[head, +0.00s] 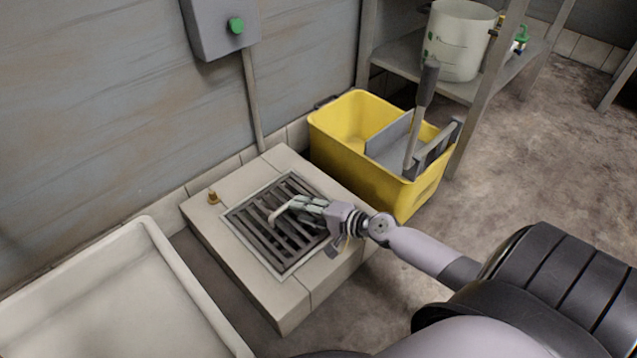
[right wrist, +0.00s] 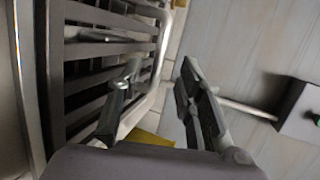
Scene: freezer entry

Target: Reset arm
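My right gripper (head: 293,207) reaches in from the right, over the slatted metal drain grate (head: 262,238) set in a low tiled block. In the right wrist view its two fingers (right wrist: 160,66) stand apart, with nothing clearly held between them. A pale curved bar (head: 277,215) shows at the fingertips, beside or above the slats. I cannot tell whether it touches the gripper. The grate slats also fill the left of the right wrist view (right wrist: 100,50). My left gripper is not in view.
A yellow mop bucket (head: 335,130) with a grey wringer stands just behind the block. A white basin (head: 150,290) is at lower left. A shelf with a white pail (head: 458,45) stands at the back. A grey switch box (head: 215,20) with a green button hangs on the wall.

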